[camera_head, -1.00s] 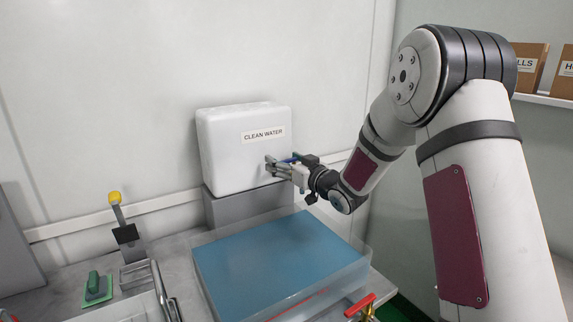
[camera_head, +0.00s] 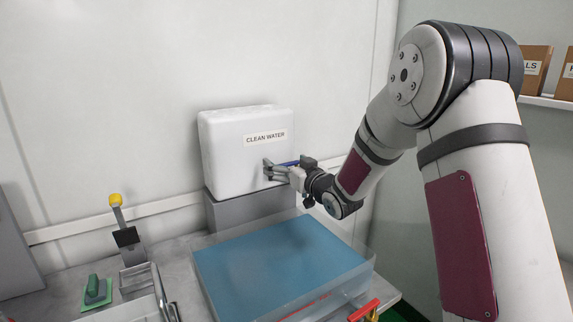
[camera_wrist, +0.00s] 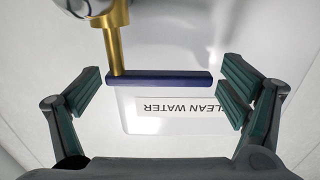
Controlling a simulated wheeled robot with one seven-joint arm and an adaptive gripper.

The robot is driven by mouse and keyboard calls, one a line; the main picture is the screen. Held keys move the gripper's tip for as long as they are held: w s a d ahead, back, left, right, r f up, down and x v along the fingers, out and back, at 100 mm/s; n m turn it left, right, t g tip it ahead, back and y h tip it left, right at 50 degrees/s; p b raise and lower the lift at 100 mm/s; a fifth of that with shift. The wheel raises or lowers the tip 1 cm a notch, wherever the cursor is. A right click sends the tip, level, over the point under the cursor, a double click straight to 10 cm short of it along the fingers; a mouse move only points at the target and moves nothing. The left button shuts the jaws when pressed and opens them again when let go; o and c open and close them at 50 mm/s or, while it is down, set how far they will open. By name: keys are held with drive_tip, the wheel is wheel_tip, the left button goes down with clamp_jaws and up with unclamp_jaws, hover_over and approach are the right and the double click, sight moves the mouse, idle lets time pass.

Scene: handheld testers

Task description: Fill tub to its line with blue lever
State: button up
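The clear tub (camera_head: 367,272) holds a broad sheet of blue water (camera_head: 285,258). A red line (camera_head: 305,306) shows on its front wall, lower in the picture than the water's front edge. The white tank marked CLEAN WATER (camera_head: 225,165) stands behind the tub. My gripper (camera_head: 268,170) is at the tank's front right. The blue lever (camera_head: 289,163) is partly hidden by it. In the wrist view my gripper (camera_wrist: 162,88) is open, its fingers wide apart. The blue lever (camera_wrist: 160,78) lies level between them on a brass stem (camera_wrist: 113,45); no firm grip on it shows.
A red lever (camera_head: 363,309) sits at the tub's front right. On the left are a yellow-topped handle (camera_head: 116,199), a green-handled tool (camera_head: 94,289) and a tray with a metal rim (camera_head: 158,290). Boxes (camera_head: 533,68) stand on a shelf at the right.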

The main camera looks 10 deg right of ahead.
drive_tip(key=v, duration=1.2)
idle(0.4)
drive_tip(key=s+d+m+g+h, duration=0.3)
drive_tip(key=s+g+h, duration=0.45)
drive_tip(key=s, duration=0.95)
drive_tip(key=s+a+f+g+y, duration=0.15)
drive_tip(key=s+g, duration=0.25)
drive_tip(key=s, duration=0.9)
drive_tip(key=s+a+g+y, duration=0.1)
drive_tip(key=s+a+g, duration=0.25)
drive_tip(key=s, duration=1.05)
wheel_tip(320, 180, up, 15)
drive_tip(key=t+p, duration=0.2)
drive_tip(key=p, duration=1.1)
drive_tip(key=shift+s+r, duration=0.15)
drive_tip(key=shift+r, duration=0.1)
